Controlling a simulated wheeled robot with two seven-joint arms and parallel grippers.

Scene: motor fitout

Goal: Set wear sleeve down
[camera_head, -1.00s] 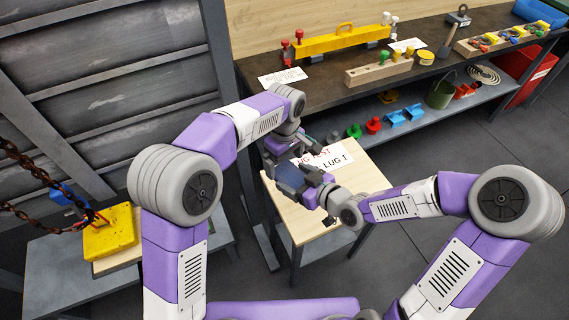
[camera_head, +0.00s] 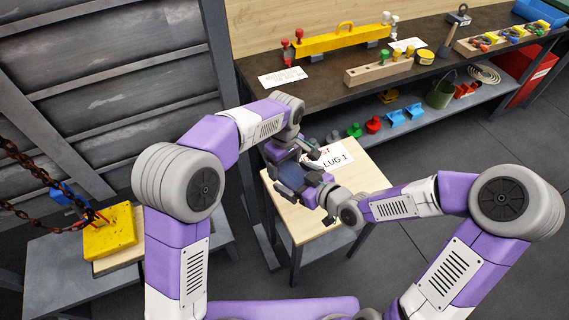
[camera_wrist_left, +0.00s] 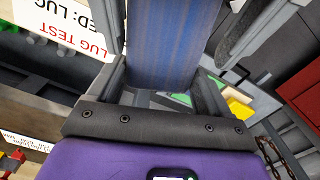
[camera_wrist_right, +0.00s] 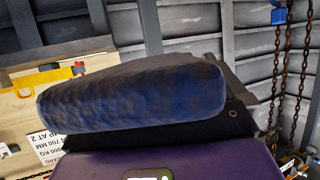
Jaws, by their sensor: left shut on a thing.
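The wear sleeve is a dark blue piece held between my two hands above the small wooden table (camera_head: 300,228). In the head view it shows (camera_head: 289,178) only partly between the grippers. My left gripper (camera_head: 306,150) is shut on the sleeve; in the left wrist view the blue sleeve (camera_wrist_left: 172,45) fills the space between its fingers. My right gripper (camera_head: 318,190) is close beside it. In the right wrist view the sleeve (camera_wrist_right: 135,95) lies across the front of that gripper and hides its fingertips, so its grip is unclear.
A white lug test sign (camera_head: 335,158) lies at the table's back. Behind is a workbench (camera_head: 255,66) with a yellow beam (camera_head: 343,40) and a wooden block rack (camera_head: 378,70). A yellow block (camera_head: 110,232) with chains stands at left. The table's front is clear.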

